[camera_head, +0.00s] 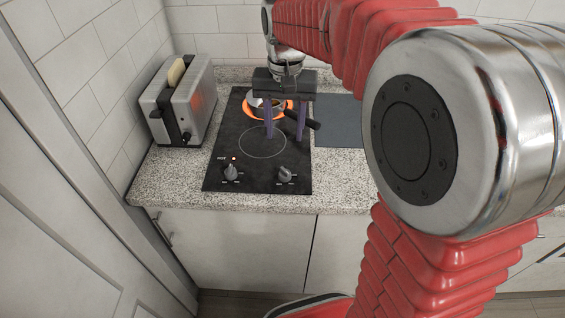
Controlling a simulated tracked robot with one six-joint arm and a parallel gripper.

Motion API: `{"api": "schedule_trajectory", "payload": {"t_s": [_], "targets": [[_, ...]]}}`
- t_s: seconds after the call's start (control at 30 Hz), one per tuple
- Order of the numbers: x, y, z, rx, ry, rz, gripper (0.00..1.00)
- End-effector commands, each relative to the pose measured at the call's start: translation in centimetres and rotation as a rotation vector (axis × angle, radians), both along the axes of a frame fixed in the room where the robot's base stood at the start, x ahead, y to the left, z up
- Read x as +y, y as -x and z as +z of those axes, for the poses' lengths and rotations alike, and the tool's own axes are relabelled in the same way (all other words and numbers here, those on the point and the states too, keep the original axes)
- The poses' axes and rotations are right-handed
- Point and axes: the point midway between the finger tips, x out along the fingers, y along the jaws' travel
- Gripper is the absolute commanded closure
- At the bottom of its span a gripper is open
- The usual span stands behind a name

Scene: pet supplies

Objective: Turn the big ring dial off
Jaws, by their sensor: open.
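The black cooktop (222,150) has two dials at its front edge, a left dial (231,173) and a right dial (285,174). Their labels are too small to read, so I cannot tell which is the big ring dial. A small red light shows above the left dial. The back ring (247,113) glows orange under a metal pan (257,102). The front ring (242,148) is a dark thin circle. My gripper (285,136) is open and empty, pointing down, with its purple fingers above the cooktop, behind the dials and apart from them. It partly hides the pan.
The pan's black handle (304,119) points right, close to my gripper's fingers. A toaster (184,105) with bread (175,72) stands to the left. A dark grey board (339,122) lies to the right. My arm hides the counter's right side. The speckled counter front (170,188) is clear.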

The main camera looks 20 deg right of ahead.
Motion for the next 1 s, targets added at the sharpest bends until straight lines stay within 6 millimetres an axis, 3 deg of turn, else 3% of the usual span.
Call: {"api": "schedule_trajectory", "payload": {"t_s": [0.57, 0.77, 1.0], "targets": [[0.0, 0.6, -0.3, 0.024, 0.000, -0.048, 0.55], [0.0, 0.7, -2.2, 0.025, -0.001, -0.048, 0.55], [0.0, 0.7, -5.8, 0.026, 0.000, -0.048, 0.55]]}}
